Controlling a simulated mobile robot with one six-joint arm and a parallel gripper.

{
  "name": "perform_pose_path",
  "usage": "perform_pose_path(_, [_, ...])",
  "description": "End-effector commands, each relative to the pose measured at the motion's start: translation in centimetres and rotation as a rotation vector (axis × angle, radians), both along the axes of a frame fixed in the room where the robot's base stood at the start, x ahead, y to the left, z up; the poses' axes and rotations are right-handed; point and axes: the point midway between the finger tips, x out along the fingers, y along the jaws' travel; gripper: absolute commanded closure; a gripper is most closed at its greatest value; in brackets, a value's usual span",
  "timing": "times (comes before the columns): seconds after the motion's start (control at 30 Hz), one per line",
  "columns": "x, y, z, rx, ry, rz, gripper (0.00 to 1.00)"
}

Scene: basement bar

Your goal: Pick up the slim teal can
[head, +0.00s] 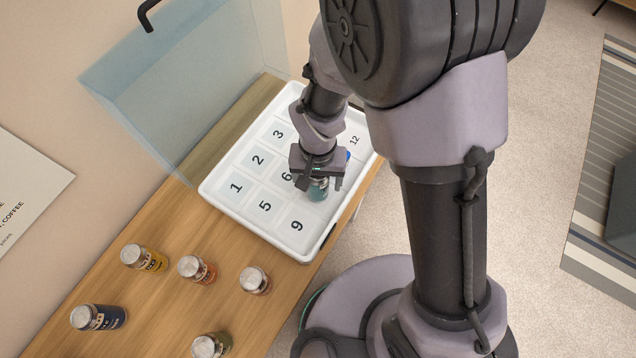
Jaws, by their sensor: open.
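The slim teal can (318,190) stands in the white numbered tray (222,196), near the cells marked 6 and 9. My gripper (318,184) is directly above it, pointing down, with its open fingers on either side of the can's upper part. The can's top is hidden by the gripper. I cannot tell whether the fingers touch the can. A small blue thing (347,156) shows just behind the gripper, mostly hidden.
Several cans stand on the wooden counter left of the tray: yellow (146,257), orange (198,270), reddish (255,281), dark blue (98,317) and olive (211,345). A clear bluish panel (165,90) rises behind the tray.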

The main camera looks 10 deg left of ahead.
Motion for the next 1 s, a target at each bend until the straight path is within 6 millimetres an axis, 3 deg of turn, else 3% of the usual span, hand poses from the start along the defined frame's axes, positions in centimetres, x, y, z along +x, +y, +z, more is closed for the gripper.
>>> perform_pose_path(0.13, [0.0,0.0,0.2,0.001,-0.001,0.000,0.27])
perform_pose_path(0.17, [0.0,0.0,0.2,0.001,-0.001,0.000,0.31])
perform_pose_path(0.5, [0.0,0.0,0.2,0.001,-0.001,0.000,0.98])
perform_pose_path(0.77, [0.0,0.0,0.4,0.001,-0.002,0.000,1.00])
perform_pose_path(0.87, [0.1,0.1,2.3,0.002,-0.004,0.001,1.00])
perform_pose_path(1.0, [0.1,0.1,6.5,0.002,-0.005,0.000,1.00])
